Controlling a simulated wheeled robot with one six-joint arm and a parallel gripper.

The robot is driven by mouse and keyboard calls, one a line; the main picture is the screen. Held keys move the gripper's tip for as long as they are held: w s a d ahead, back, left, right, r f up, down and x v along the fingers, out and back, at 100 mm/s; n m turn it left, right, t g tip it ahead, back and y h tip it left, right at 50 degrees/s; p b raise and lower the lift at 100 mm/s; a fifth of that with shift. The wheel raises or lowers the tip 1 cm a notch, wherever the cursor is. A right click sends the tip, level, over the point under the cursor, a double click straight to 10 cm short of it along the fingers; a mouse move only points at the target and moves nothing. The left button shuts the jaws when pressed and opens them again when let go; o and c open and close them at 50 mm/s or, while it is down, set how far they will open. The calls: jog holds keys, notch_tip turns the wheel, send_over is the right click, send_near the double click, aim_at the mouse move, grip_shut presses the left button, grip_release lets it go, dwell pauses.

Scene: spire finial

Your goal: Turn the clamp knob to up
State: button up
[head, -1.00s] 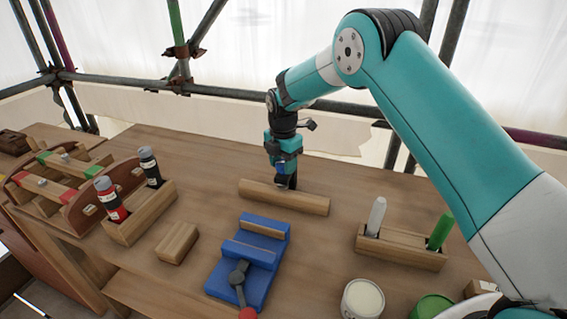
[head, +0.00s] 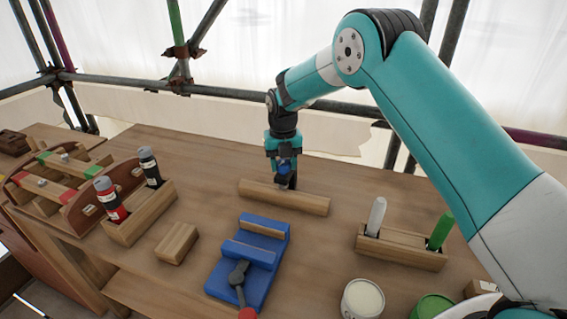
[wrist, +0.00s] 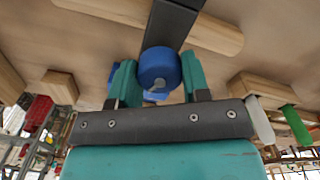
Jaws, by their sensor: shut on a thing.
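The blue round clamp knob (wrist: 158,66) sits between the two teal fingers of my gripper (wrist: 157,80) in the wrist view. A small pale mark shows at the knob's lower edge, partly hidden. A dark bar (wrist: 170,25) runs from the knob over a wooden beam (wrist: 215,35). In the head view my gripper (head: 285,166) points down and is shut on the knob (head: 285,170), just above the dark clamp on the beam (head: 305,201). The fingers hide most of the knob there.
A blue vise (head: 228,278) with a dark, red-tipped lever stands in front. A bottle rack (head: 150,215) and wooden block (head: 177,243) are at left. A holder (head: 400,250) with white and green sticks and a cream-filled tin (head: 362,299) are at right. Scaffold poles cross behind.

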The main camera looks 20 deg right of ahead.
aim_at(283, 162)
jog(key=shift+s+f+n, duration=0.1)
jog(key=shift+n, duration=0.6)
jog(key=o, duration=0.9)
jog(key=shift+o, duration=0.2)
jog(key=shift+r, duration=0.65)
notch_tip(283, 162, up, 16)
jog(key=b, duration=0.2)
jog(key=shift+r, duration=0.15)
